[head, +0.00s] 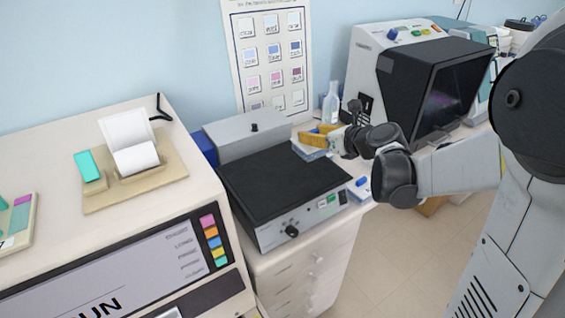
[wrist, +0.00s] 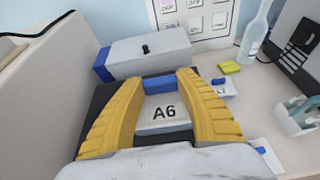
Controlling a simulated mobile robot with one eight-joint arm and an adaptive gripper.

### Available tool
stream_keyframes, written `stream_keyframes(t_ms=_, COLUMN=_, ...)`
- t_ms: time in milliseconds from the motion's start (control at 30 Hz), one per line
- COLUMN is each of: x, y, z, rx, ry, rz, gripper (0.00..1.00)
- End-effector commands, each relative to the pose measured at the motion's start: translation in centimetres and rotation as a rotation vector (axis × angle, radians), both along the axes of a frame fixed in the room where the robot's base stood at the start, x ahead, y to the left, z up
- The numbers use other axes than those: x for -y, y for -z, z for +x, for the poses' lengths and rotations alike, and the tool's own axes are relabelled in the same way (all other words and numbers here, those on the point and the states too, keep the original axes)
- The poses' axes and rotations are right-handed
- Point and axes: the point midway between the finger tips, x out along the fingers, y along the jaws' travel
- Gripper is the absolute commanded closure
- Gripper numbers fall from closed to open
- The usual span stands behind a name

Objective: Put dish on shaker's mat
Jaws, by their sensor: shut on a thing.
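The dish (wrist: 164,115), a pale box marked A6 with a blue part at its far end, sits between the two yellow fingers of my gripper (wrist: 161,80). In the head view my gripper (head: 320,136) is near the far right corner of the shaker (head: 325,209), with the pale dish (head: 308,152) low beneath the fingers. The shaker's mat (head: 280,183) is a flat black square with nothing standing on it. Black mat (wrist: 96,118) also shows behind and left of the fingers in the wrist view. The dish's underside is hidden, so I cannot tell whether it touches anything.
A grey box with a black knob (head: 252,140) stands behind the shaker. A clear bottle (head: 331,104) stands near the wall. A dark-screened machine (head: 435,85) is to the right. A beige stainer (head: 105,220) fills the left.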

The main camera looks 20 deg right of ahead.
Motion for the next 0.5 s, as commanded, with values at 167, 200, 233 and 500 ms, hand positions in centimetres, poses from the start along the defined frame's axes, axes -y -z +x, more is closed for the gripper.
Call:
stream_keyframes(t_ms=167, x=-4.6, y=3.0, z=0.6, rx=0.0, ry=-0.007, rz=0.0, gripper=0.97)
stream_keyframes(t_ms=200, x=-5.4, y=3.4, z=0.6, rx=0.001, ry=-0.005, rz=-0.002, gripper=0.97)
stream_keyframes(t_ms=233, x=-5.9, y=3.7, z=0.7, rx=0.0, ry=-0.005, rz=-0.001, gripper=0.97)
stream_keyframes(t_ms=500, x=-7.5, y=5.1, z=1.0, rx=0.001, ry=0.0, rz=-0.001, gripper=0.97)
